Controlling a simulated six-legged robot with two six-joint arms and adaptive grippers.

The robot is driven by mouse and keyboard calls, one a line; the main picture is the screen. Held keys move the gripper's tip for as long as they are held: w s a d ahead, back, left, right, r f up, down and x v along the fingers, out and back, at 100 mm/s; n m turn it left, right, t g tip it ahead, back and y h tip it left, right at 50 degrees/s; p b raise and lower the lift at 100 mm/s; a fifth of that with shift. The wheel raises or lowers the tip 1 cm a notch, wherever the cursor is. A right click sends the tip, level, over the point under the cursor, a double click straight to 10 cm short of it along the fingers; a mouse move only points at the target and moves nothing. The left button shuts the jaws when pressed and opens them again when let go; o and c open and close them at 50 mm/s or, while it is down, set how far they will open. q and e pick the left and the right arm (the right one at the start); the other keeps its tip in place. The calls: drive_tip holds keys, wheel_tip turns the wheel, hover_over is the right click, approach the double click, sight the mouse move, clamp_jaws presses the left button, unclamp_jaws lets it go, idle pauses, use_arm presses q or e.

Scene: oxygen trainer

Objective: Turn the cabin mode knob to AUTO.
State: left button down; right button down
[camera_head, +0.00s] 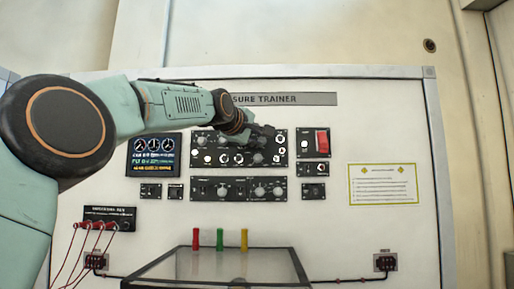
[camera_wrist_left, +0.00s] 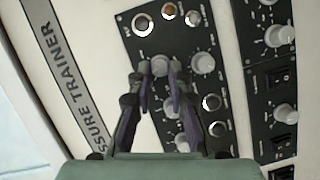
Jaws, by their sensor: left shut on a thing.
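The upper control panel (camera_head: 284,148) is black, with several knobs and round gauges or lamps. My left gripper (camera_head: 262,132) reaches across it from the left and covers part of it. In the left wrist view, my left gripper (camera_wrist_left: 160,68) has its two fingertips on either side of a round grey knob (camera_wrist_left: 160,64) and is shut on it. The panel labels are too small to read, so I cannot tell from print that this is the cabin mode knob or where its pointer stands. My right gripper is not in view.
Another grey knob (camera_wrist_left: 202,63) sits close beside the held one. A lower panel (camera_head: 235,189) has more knobs. A red switch (camera_head: 322,142) is to the right, a lit display (camera_head: 154,155) to the left. A clear box (camera_head: 290,262) stands below.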

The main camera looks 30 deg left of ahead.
use_arm(q)
drive_tip(key=n+t+b, duration=0.1)
drive_tip(key=n+b, duration=0.1)
drive_tip(key=f+n+t+b, duration=0.1)
drive_tip(key=n+b, duration=0.1)
drive_tip(key=shift+n+b, duration=0.3)
drive_tip(key=shift+b, duration=0.05)
drive_tip(key=shift+r+n+t+y+b, duration=0.15)
drive_tip(key=shift+n+t+y+b, duration=0.2)
drive_tip(key=shift+n+b, duration=0.45)
drive_tip(key=shift+r, duration=0.2)
drive_tip(key=c, duration=1.6)
unclamp_jaws()
drive_tip(key=o, duration=0.3)
drive_tip(key=shift+w+f, duration=0.2)
drive_tip(key=shift+w, duration=0.05)
drive_tip(key=shift+o, duration=0.2)
drive_tip(key=shift+s, duration=0.25)
